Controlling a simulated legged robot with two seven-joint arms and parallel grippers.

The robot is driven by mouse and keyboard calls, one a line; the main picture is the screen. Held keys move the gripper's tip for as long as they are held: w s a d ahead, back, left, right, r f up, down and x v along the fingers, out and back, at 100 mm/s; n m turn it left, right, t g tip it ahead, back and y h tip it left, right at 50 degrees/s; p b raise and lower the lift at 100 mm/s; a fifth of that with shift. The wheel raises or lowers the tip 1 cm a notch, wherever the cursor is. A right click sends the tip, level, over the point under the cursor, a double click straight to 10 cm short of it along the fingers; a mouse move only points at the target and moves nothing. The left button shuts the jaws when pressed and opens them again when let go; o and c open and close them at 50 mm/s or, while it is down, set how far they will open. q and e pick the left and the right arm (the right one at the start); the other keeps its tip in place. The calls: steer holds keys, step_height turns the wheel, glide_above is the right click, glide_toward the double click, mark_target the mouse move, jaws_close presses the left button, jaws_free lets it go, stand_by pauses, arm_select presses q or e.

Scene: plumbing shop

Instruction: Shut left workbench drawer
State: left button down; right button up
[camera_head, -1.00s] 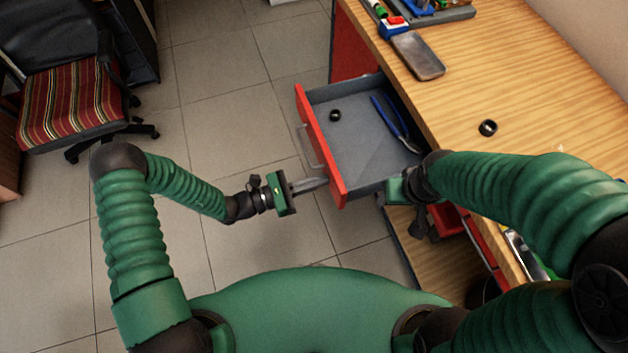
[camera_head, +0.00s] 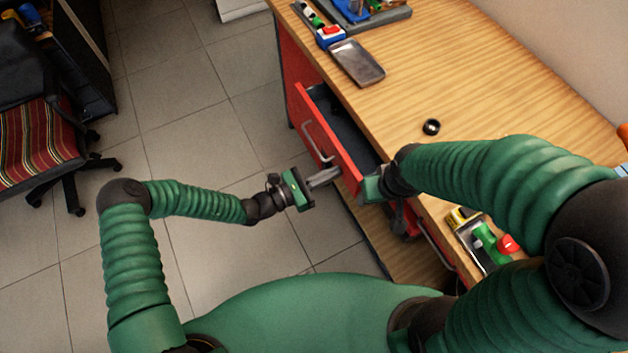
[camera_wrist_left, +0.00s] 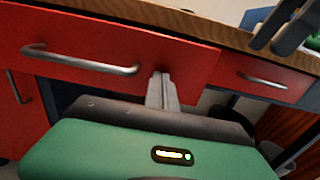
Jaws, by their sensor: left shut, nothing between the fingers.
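The left workbench drawer (camera_head: 333,135) has a red front and a metal handle (camera_head: 318,141). It is pulled out part way, with a narrow strip of its dark inside showing in the head view. My left gripper (camera_head: 324,178) is shut and empty, its fingertips at the near end of the drawer front. In the left wrist view the shut fingers (camera_wrist_left: 161,88) point at the red drawer front (camera_wrist_left: 110,45), to the right of its handle. Whether they touch is hard to tell. My right gripper (camera_head: 372,190) is beside the drawer's near end; its fingers are hidden.
The wooden workbench top (camera_head: 430,85) carries a metal tray (camera_head: 357,63) and a black ring (camera_head: 431,127). A second drawer (camera_wrist_left: 262,78) is to the right in the wrist view. A chair (camera_head: 40,140) stands at the left; floor between is clear.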

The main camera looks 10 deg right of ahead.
mark_target(371, 161)
arm_select(q)
steer(key=b+x, duration=0.1)
steer(key=x, duration=0.4)
steer(key=shift+w+d, duration=0.2)
steer(key=shift+w, duration=0.1)
steer(key=x, duration=0.3)
steer(key=b+x, duration=0.1)
steer(key=x, duration=0.3)
steer(key=shift+s+d+f, duration=0.15)
steer(key=shift+s+f, duration=0.05)
steer(key=shift+d+r, duration=0.1)
steer(key=shift+d, duration=0.15)
steer(key=shift+w+a+r, duration=0.1)
steer(key=shift+r, duration=0.15)
steer(key=shift+w, duration=0.15)
arm_select(e)
steer(key=shift+s+a+f, duration=0.15)
steer(key=shift+a+f, duration=0.75)
steer(key=shift+a, duration=0.05)
